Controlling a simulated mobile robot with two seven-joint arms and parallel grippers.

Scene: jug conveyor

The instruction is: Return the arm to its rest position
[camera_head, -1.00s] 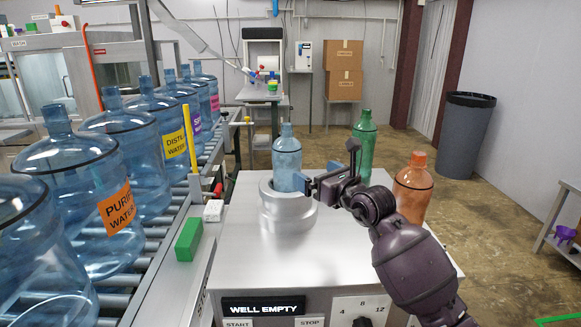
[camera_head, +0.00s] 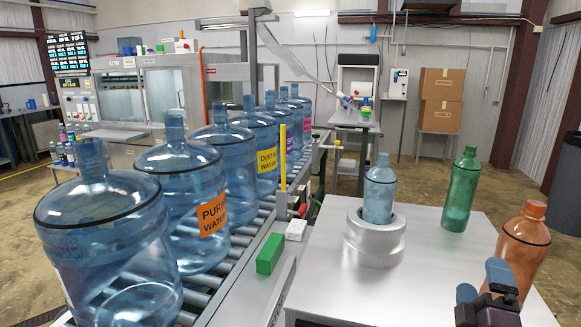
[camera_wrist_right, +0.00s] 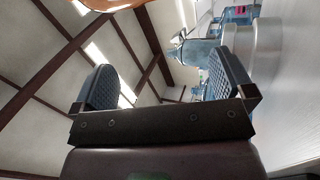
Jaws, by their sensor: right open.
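My right gripper (camera_head: 483,284) is at the lower right of the head view, above the near right part of the steel table (camera_head: 440,265). It is open and empty. In the right wrist view its two padded fingers (camera_wrist_right: 164,82) stand wide apart with nothing gripped. A small blue bottle (camera_head: 380,195) stands upright in the round metal well (camera_head: 375,243) on the table, apart from the gripper. The bottle also shows beyond the fingers in the wrist view (camera_wrist_right: 193,52). My left gripper is not in view.
An orange bottle (camera_head: 523,250) stands close beside the right gripper, with a green bottle (camera_head: 461,190) farther back. At left, several large blue jugs (camera_head: 105,235) line a roller conveyor (camera_head: 205,290). A green block (camera_head: 270,254) sits on its edge. The table's middle is clear.

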